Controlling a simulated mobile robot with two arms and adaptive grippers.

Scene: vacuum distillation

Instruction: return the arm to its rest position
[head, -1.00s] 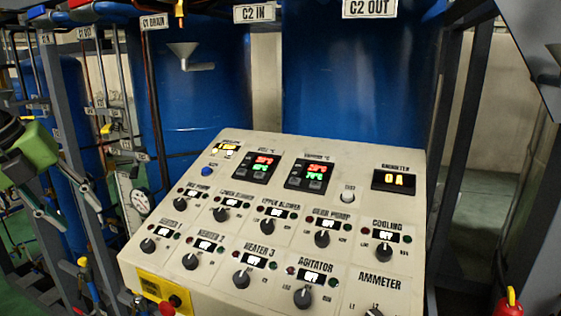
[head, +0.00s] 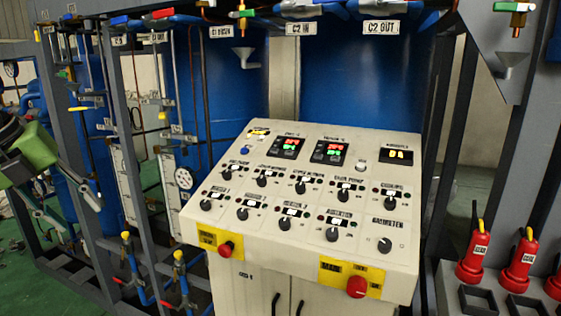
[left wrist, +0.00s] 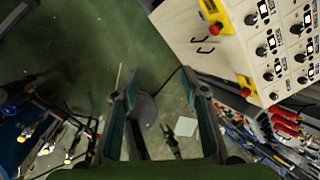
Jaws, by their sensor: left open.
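My left gripper (head: 84,220) is at the left edge of the head view, with a green body and two thin fingers spread apart. It is empty and points down to the right, clear of the control panel (head: 300,240). In the left wrist view my left gripper (left wrist: 160,76) shows its two fingers wide apart over the green floor, with nothing between them. The panel shows at the upper right there. My right gripper cannot be made out in either view.
Blue tanks (head: 350,75) stand behind the panel. Grey frame posts and pipes with yellow-handled valves (head: 179,256) stand near my left gripper. Red extinguisher-shaped items (head: 475,258) stand at the right. Green floor (left wrist: 75,50) is open below the left gripper.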

